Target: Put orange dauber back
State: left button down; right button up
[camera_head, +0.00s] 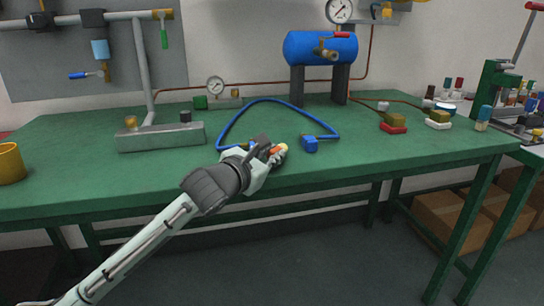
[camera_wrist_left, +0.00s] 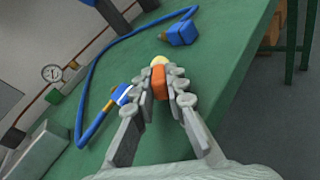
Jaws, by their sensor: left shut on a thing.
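The orange dauber (camera_head: 278,149) has an orange body and a pale yellow tip. In the head view it pokes out just past my left gripper (camera_head: 271,152), near the front edge of the green table. In the left wrist view the orange dauber (camera_wrist_left: 159,81) sits between the fingers of my left gripper (camera_wrist_left: 160,88), which is shut on it. Its yellow tip points away from the palm. From these views I cannot tell whether it touches the table. My right gripper is not in view.
A blue hose (camera_head: 262,100) loops across the green table (camera_head: 400,155) around my gripper, ending at a blue block (camera_head: 310,144). A blue tank (camera_head: 320,48) stands behind. A grey metal block (camera_head: 160,137) is to the left, and a yellow cup (camera_head: 11,163) at far left.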

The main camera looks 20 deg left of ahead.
pick_arm(q)
jog(key=shift+f, duration=0.15)
jog(key=c, duration=1.8)
grip_release()
jog(key=shift+f, duration=0.1)
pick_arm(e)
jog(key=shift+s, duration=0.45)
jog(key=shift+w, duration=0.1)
